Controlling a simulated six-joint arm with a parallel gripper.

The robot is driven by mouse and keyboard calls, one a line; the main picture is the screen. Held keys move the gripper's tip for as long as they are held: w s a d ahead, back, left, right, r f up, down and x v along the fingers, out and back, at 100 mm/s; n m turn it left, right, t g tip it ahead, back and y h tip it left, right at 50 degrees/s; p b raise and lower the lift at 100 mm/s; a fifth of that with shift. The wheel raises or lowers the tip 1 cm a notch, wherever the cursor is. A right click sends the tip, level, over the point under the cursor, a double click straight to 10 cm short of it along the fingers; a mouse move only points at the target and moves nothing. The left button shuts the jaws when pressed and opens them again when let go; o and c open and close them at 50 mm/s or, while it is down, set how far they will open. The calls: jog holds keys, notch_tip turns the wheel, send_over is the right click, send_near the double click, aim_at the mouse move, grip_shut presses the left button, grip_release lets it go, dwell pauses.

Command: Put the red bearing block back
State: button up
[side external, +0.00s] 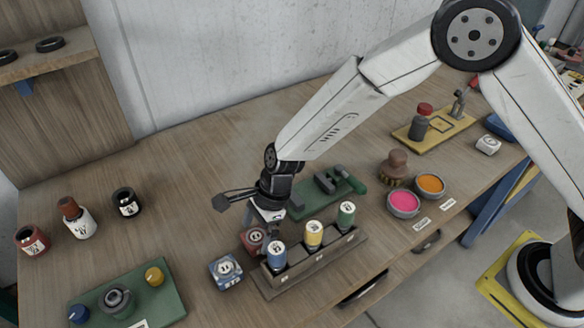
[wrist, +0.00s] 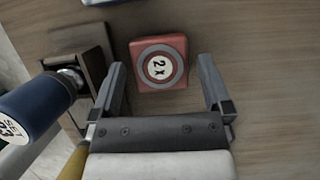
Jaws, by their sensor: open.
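The red bearing block (side external: 254,240) sits on the wooden table, just left of the wooden rack. In the wrist view the red block (wrist: 159,62) lies flat, its round label reading 2 X, between and just beyond the two fingertips. My gripper (side external: 262,222) points down close above the block in the side view. In the wrist view my gripper (wrist: 165,85) is open, with bare space between the fingers and the block. The wooden rack (side external: 312,268) holds a blue, a yellow and a green spool. The gripper hides part of the block in the side view.
A blue block (side external: 226,271) stands left of the red one. The blue spool (wrist: 35,105) is close to my left finger in the wrist view. A green tray (side external: 325,192) lies behind the rack.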

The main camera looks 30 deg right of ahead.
jog(key=v, duration=1)
jog(key=shift+d+r, duration=0.2)
dwell(0.3)
jog(key=s+d+n+t+h, duration=0.1)
jog(key=s+d+n, duration=0.3)
jog(key=d+n, duration=0.2)
jog(key=s+d+n+h, duration=0.2)
jog(key=s+d+n, duration=0.2)
jog(key=d, duration=0.6)
jog(key=s+d+r+n+t+h, duration=0.1)
jog(key=s+d+n, duration=0.3)
jog(key=d+n, duration=0.4)
jog(key=shift+s+d+t, duration=0.25)
jog(key=shift+d+t, duration=0.05)
jog(key=shift+d, duration=0.35)
